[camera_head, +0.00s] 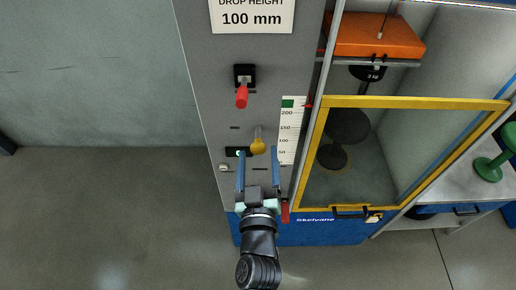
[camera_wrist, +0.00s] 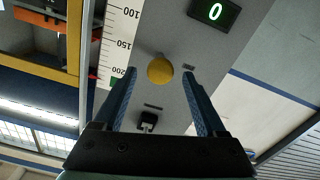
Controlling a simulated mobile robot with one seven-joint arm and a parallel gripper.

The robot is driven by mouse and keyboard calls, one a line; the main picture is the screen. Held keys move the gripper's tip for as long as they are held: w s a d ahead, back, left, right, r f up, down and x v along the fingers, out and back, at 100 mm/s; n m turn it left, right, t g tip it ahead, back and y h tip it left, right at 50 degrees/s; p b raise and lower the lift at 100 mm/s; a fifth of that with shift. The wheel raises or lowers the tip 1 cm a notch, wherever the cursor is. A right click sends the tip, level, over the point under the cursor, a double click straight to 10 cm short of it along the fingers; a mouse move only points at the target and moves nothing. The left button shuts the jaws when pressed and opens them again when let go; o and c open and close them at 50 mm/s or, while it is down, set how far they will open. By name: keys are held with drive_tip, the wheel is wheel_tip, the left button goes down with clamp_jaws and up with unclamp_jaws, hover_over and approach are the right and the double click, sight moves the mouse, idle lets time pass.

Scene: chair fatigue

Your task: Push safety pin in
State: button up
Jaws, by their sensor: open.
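A yellow ball knob (camera_head: 257,146) stands out from the grey machine column on a short metal stem. I take it for the safety pin; how far it sticks out is hard to tell. My gripper (camera_head: 258,154) is open just below and in front of it, its two blue fingers apart. In the wrist view, the yellow knob (camera_wrist: 160,70) appears between the open fingertips, one on each side. I cannot tell whether the fingers touch it, but gaps show on both sides. Nothing is held.
A red-handled lever (camera_head: 241,95) is above the knob. A white height scale (camera_head: 288,130) runs along the right side. A lit display (camera_wrist: 214,11) reads 0. A yellow-framed guard (camera_head: 410,102) stands to the right. The floor at left is clear.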

drive_tip(key=shift+w, duration=0.8)
clamp_jaws()
idle(1.0)
